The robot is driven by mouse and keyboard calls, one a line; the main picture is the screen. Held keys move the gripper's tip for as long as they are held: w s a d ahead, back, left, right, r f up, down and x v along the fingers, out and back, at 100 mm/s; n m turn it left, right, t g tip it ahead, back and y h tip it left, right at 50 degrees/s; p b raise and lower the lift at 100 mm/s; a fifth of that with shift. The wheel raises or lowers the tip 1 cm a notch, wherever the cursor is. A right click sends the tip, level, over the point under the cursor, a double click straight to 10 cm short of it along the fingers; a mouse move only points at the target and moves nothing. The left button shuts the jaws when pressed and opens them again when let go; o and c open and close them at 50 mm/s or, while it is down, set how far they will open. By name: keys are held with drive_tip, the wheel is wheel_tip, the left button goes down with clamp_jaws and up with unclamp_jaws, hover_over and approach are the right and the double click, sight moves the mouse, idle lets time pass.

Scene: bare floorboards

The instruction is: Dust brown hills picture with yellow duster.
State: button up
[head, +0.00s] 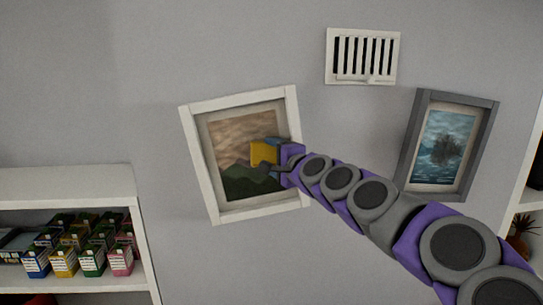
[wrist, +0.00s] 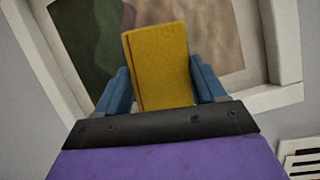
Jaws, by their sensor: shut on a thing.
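The brown hills picture (head: 240,118) hangs on the wall in a white frame, left of centre in the head view and slightly tilted. It shows a brown sky over dark green hills, and it fills the top of the wrist view (wrist: 205,25). My gripper (head: 275,155) is in front of the picture's right half. It is shut on the yellow duster (head: 263,153), a block held between two blue fingers in the wrist view (wrist: 158,65). The duster's far end is against or close to the picture; I cannot tell if it touches.
A grey-framed sea picture (head: 447,145) hangs to the right, behind my arm. A white vent (head: 363,56) is above. A white shelf (head: 70,180) with several coloured boxes stands at lower left. Another shelf edge (head: 530,190) is at far right. The wall between is bare.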

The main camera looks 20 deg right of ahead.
drive_tip(key=shift+s+a, duration=0.3)
drive_tip(key=shift+s, duration=0.75)
drive_tip(key=shift+s+a, duration=0.25)
drive_tip(key=shift+s, duration=0.75)
drive_tip(key=s, duration=0.3)
drive_tip(key=shift+a+b, duration=0.3)
drive_tip(key=shift+w, duration=0.1)
